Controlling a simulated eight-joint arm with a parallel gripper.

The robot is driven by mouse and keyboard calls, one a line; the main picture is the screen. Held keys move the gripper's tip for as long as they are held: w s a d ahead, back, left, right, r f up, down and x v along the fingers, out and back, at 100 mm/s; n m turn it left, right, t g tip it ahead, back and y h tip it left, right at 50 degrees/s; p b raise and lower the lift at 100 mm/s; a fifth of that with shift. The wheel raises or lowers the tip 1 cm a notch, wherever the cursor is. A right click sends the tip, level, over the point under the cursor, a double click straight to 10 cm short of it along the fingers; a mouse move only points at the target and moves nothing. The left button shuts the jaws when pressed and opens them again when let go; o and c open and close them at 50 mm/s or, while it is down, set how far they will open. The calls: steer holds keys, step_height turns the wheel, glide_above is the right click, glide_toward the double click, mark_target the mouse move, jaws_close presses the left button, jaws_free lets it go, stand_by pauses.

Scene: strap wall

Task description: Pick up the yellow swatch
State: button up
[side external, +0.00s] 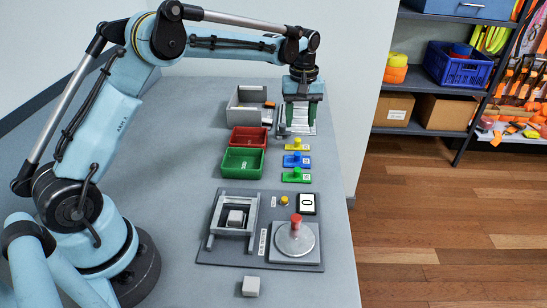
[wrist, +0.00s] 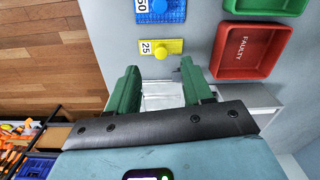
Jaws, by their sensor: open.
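The yellow swatch (side external: 296,147) is a small flat plate with an upright knob, at the far end of a row on the table. It shows in the wrist view (wrist: 165,47) beside a label reading 25, just past my fingertips. My gripper (side external: 301,118) points down with its green fingers apart and nothing between them. It is on the far side of the yellow swatch, over a pale striped sheet or pad. In the wrist view my gripper (wrist: 160,70) has the swatch ahead of the gap, not between the fingers.
A blue swatch (side external: 297,160) and a green swatch (side external: 297,176) lie nearer. Left are a red tray (side external: 237,146) marked FAULTY in the wrist view, a green tray (side external: 232,174) and a grey box (side external: 240,110). A dark board (side external: 240,257) with a frame and round plate stands in front.

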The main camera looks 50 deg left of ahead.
mark_target(298, 139)
steer(key=shift+a+f, duration=0.2)
steer(key=shift+f, duration=3.2)
steer(key=shift+c, duration=0.3)
jaws_close()
